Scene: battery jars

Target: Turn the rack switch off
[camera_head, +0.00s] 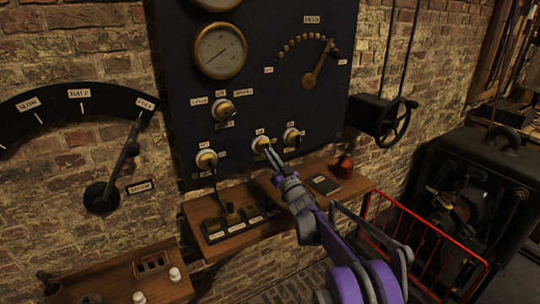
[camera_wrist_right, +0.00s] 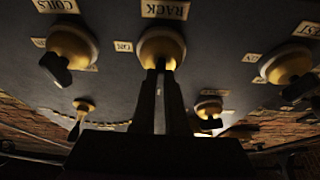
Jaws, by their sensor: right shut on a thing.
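The rack switch (camera_head: 260,142) is a round pale and brass knob at the lower middle of the dark panel (camera_head: 180,80). In the right wrist view the rack switch (camera_wrist_right: 161,45) shows upside down, with its RACK label (camera_wrist_right: 165,10). My right gripper (camera_head: 268,150) reaches up to the panel from the lower right. In the wrist view the right gripper (camera_wrist_right: 160,68) is shut on the rack switch's lever, which the fingers mostly hide. The lever's exact angle cannot be told. My left gripper is not in view.
Similar switches flank it: the COILS switch (camera_wrist_right: 72,48) and another switch (camera_head: 206,158). A wooden shelf (camera_head: 290,207) with small items juts out below the panel. A handwheel (camera_head: 395,120) and a red rail (camera_head: 425,240) are to the right.

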